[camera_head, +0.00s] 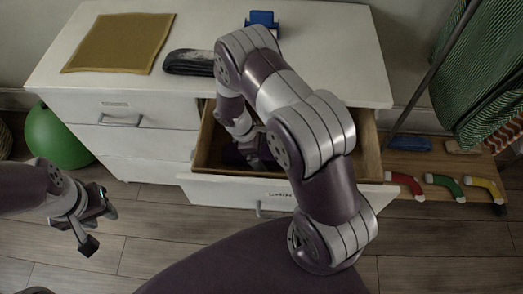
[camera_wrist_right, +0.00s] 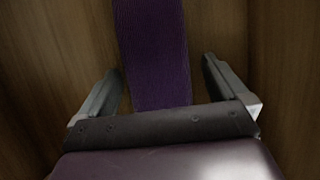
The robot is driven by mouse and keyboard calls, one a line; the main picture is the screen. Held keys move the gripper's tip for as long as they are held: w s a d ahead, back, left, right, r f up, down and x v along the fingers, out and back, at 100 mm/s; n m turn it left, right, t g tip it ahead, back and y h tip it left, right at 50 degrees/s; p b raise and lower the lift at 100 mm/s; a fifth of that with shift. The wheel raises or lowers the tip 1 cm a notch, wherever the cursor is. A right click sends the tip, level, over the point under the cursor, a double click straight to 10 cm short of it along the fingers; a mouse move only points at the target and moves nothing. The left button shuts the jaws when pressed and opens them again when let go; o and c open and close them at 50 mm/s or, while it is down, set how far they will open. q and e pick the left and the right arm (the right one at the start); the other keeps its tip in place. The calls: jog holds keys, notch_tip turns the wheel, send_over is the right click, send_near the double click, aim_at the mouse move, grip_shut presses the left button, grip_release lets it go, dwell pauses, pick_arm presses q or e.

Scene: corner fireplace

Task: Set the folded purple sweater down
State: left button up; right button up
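The purple sweater (camera_wrist_right: 153,55) is a ribbed, folded strip lying in the open drawer (camera_head: 370,150) of the white dresser. In the head view the drawer's inside is dark and my right arm covers much of it. My right gripper (camera_head: 258,150) reaches down into the drawer. In the right wrist view its fingers (camera_wrist_right: 165,88) stand wide apart on either side of the sweater, with a clear gap on the right side. My left gripper (camera_head: 98,222) is open and empty above the floor, left of the drawer.
The dresser top (camera_head: 330,60) holds a tan cloth (camera_head: 118,43), a dark folded item (camera_head: 190,62) and a blue object (camera_head: 263,18). A green ball (camera_head: 58,138) sits left. Red, green and yellow stocking-shaped items (camera_head: 443,184) lie right, near a green striped cloth (camera_head: 490,75).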

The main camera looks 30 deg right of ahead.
jog(key=shift+r, duration=0.4)
jog(key=p+v, duration=0.2)
jog(key=v, duration=1)
jog(key=s+r+m+t+y, duration=0.3)
jog(key=s+r+m, duration=0.8)
jog(key=shift+s+a+m+t+y, duration=0.15)
jog(key=shift+a+m+t+y, duration=0.15)
jog(key=shift+a+t+y, duration=0.15)
